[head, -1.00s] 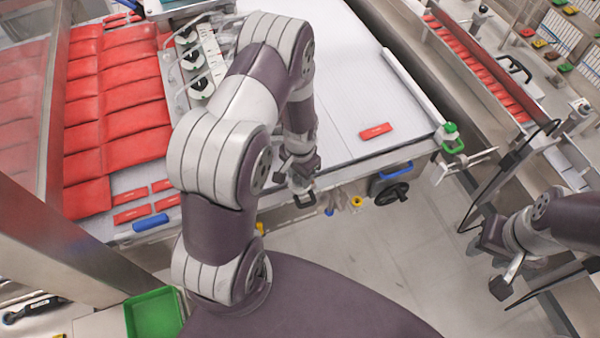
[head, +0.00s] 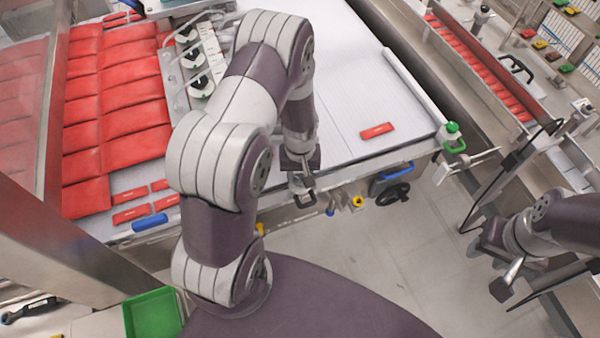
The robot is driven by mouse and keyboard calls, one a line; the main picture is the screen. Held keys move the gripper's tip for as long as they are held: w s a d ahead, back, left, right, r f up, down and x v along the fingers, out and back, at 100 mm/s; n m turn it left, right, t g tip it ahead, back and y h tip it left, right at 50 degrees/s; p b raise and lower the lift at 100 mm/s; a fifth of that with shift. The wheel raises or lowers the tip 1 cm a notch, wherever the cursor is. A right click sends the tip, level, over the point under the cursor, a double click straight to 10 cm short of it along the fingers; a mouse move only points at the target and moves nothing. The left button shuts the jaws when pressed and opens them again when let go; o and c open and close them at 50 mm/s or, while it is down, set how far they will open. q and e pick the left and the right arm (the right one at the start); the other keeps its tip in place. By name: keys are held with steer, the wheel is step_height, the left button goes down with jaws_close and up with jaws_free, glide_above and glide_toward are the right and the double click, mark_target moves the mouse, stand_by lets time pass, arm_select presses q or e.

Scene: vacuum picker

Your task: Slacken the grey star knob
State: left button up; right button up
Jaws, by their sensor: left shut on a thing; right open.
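My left gripper (head: 303,188) reaches down to the front edge of the conveyor table, where it is shut on a small part. That part is almost wholly hidden by the fingers; its place at the edge fits the grey star knob, but I cannot make out its shape. My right gripper (head: 492,270) is open and empty at the right, over the floor, well apart from the table.
Red packs (head: 120,105) cover the belt's left. A single red piece (head: 377,131) lies on the white belt (head: 350,85). A green bin (head: 152,314) stands lower left.

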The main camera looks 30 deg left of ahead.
arm_select(q)
steer(key=n, duration=0.7)
steer(key=shift+w+r, duration=0.1)
steer(key=n, duration=0.4)
steer(key=shift+b, duration=0.3)
steer(key=shift+n, duration=2)
steer(key=o, duration=0.9)
steer(key=shift+o, duration=0.8)
